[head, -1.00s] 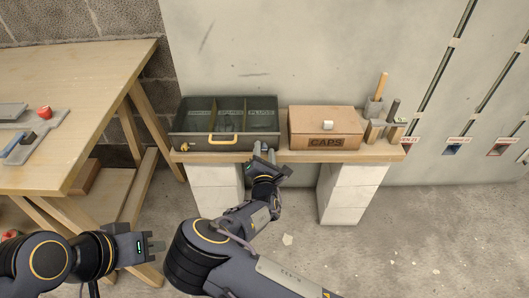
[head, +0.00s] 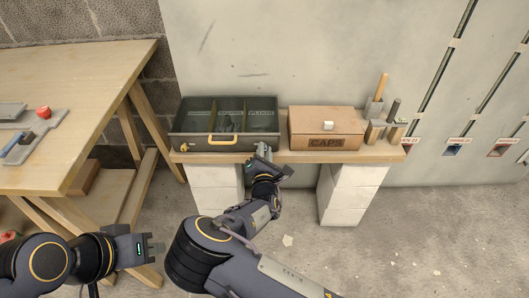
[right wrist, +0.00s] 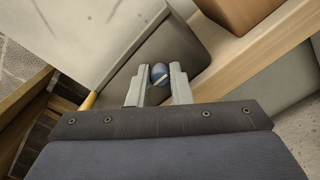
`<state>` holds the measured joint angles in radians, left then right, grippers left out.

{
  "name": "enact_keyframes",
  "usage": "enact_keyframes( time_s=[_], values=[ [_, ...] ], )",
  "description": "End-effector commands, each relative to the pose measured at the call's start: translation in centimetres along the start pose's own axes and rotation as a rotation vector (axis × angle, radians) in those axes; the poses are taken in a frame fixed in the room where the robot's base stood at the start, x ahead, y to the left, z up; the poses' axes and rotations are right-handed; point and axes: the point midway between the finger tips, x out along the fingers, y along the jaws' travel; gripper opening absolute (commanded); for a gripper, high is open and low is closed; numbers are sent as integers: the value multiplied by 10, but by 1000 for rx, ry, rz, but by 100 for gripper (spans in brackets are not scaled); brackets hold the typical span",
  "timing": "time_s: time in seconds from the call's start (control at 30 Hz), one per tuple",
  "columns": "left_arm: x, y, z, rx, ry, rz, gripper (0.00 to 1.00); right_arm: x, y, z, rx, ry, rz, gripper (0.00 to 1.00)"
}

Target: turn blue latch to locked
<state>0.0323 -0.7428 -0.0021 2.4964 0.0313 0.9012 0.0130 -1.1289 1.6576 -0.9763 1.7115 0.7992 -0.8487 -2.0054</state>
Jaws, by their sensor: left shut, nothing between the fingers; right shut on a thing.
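The blue latch (right wrist: 159,74) is a small rounded blue knob with a pale line across it. In the right wrist view it sits between the fingertips of my right gripper (right wrist: 156,78), which is shut on it beside the dark box. In the head view my right gripper (head: 263,152) is at the front right corner of the dark open box (head: 208,144), and the latch is hidden there. I cannot read any lock marking. My left gripper (head: 157,247) is shut and empty, low at the left, far from the box.
A wooden workbench (head: 75,85) is at the left.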

Motion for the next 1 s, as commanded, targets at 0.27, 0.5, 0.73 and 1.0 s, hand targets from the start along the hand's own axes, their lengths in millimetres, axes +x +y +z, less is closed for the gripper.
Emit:
enact_keyframes(
  time_s=[0.27,0.5,0.73,1.0],
  values=[
    [16,-8,8,0,0,0,0,0,-3,-3,181,0,0,0],
    [31,-14,16,0,0,0,0,0,-3,-3,407,0,-1,0],
    [42,-19,21,0,0,0,0,0,-3,-2,626,0,0,0],
    [55,-25,28,0,0,0,0,0,-3,-3,883,1,-1,0]
  ],
)
